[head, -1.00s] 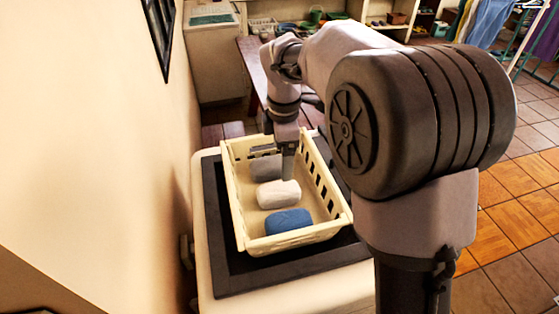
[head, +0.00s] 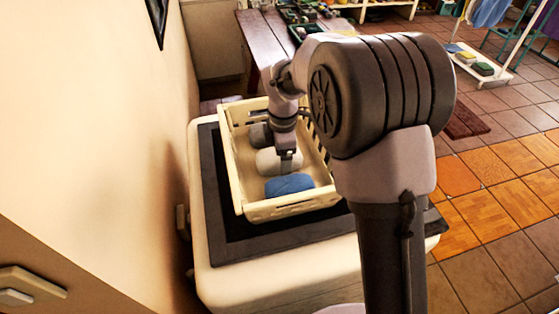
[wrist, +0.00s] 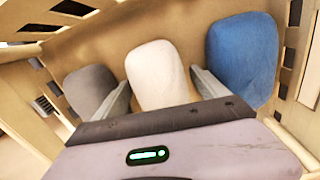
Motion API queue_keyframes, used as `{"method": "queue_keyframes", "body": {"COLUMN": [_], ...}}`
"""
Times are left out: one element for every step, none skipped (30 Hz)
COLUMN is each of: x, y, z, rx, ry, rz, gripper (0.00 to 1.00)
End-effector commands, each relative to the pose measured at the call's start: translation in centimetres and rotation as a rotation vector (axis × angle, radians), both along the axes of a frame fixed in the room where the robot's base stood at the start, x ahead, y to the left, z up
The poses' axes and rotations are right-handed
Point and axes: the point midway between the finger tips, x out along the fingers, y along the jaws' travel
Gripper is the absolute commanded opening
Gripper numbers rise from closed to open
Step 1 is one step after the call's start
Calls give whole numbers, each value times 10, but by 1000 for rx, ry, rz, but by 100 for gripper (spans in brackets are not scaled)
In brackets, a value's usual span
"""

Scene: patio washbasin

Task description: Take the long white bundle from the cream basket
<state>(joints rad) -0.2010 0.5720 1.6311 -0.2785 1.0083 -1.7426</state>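The cream basket (head: 236,178) stands on a dark mat on top of a white cabinet. Inside it three rolled bundles lie in a row: a grey one, a white one and a blue one. The long white bundle (head: 267,163) is in the middle; in the wrist view the white bundle (wrist: 158,75) lies ahead between my two fingers. My gripper (wrist: 160,92) is open, one finger on the grey side and one on the blue side. It reaches down into the basket from above. I cannot tell whether the fingers touch the white bundle.
The blue bundle (head: 289,184) lies close on one side and the grey bundle (wrist: 89,90) on the other. The slatted basket walls rise around them. A wall stands left of the cabinet, and a wooden table (head: 262,40) stands behind.

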Motion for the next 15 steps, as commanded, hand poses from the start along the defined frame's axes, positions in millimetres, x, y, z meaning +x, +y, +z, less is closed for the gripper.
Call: {"method": "queue_keyframes", "body": {"x": [0, 0, 0, 0, 0, 0, 0, 0, 0, 0, 0, 0, 0, 0, 0], "y": [0, 0, 0, 0, 0, 0, 0, 0, 0, 0, 0, 0, 0, 0, 0], "z": [0, 0, 0, 0, 0, 0, 0, 0, 0, 0, 0, 0, 0, 0, 1], "rx": [0, 0, 0, 0, 0, 0, 0, 0, 0, 0, 0, 0, 0, 0, 0], "ry": [0, 0, 0, 0, 0, 0, 0, 0, 0, 0, 0, 0, 0, 0, 0], "rz": [0, 0, 0, 0, 0, 0, 0, 0, 0, 0, 0, 0, 0, 0, 0], "gripper": [71, 65, 57, 52, 46, 38, 32, 26, 18, 16, 16, 16, 16, 16, 16]}}
